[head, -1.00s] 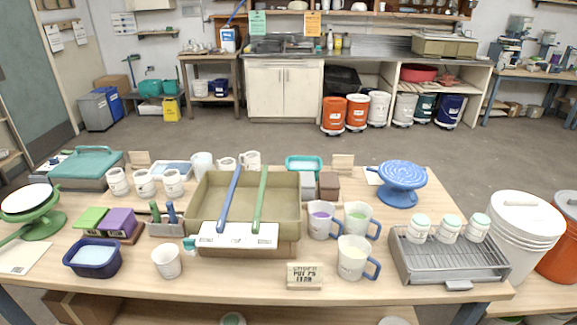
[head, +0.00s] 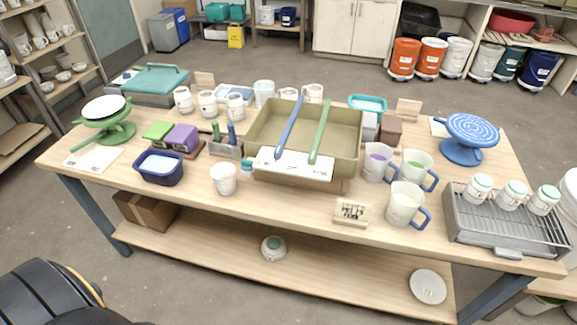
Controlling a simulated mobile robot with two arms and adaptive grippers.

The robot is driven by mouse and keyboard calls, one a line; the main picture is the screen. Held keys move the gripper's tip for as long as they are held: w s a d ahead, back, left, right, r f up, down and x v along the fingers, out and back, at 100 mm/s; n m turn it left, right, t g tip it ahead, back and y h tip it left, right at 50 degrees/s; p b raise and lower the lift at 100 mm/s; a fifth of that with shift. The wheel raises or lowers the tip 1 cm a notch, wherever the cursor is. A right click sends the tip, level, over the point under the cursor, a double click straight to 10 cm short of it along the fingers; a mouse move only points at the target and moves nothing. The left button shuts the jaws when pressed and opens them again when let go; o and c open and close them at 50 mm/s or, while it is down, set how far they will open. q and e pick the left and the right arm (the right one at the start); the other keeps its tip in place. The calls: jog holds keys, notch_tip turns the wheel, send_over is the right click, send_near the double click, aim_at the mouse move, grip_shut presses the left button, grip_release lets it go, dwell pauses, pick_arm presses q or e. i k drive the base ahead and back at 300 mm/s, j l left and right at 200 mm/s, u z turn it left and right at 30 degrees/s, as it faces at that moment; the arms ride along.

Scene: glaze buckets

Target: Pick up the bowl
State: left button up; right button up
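A small white bowl with a green inside or base (head: 273,249) is on the lower shelf of the work table, near its middle. It is small in the view, and I cannot tell whether it is upright or upside down. Another shallow white bowl-like piece (head: 103,107) lies on a green turntable stand (head: 115,131) at the left end of the tabletop. Neither of my grippers is in view.
The lower shelf (head: 340,277) also bears a white plate (head: 428,287) at right and a cardboard box (head: 146,212) at left. The tabletop above is crowded: an olive basin (head: 260,130), mugs, a grey rack (head: 470,232). A dark rounded object (head: 45,295) fills the bottom left corner.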

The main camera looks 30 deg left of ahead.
aim_at(273, 248)
jog(key=j+u, duration=0.15)
jog(key=u, duration=0.3)
jog(key=i+j+u, duration=0.1)
jog(key=u, duration=0.35)
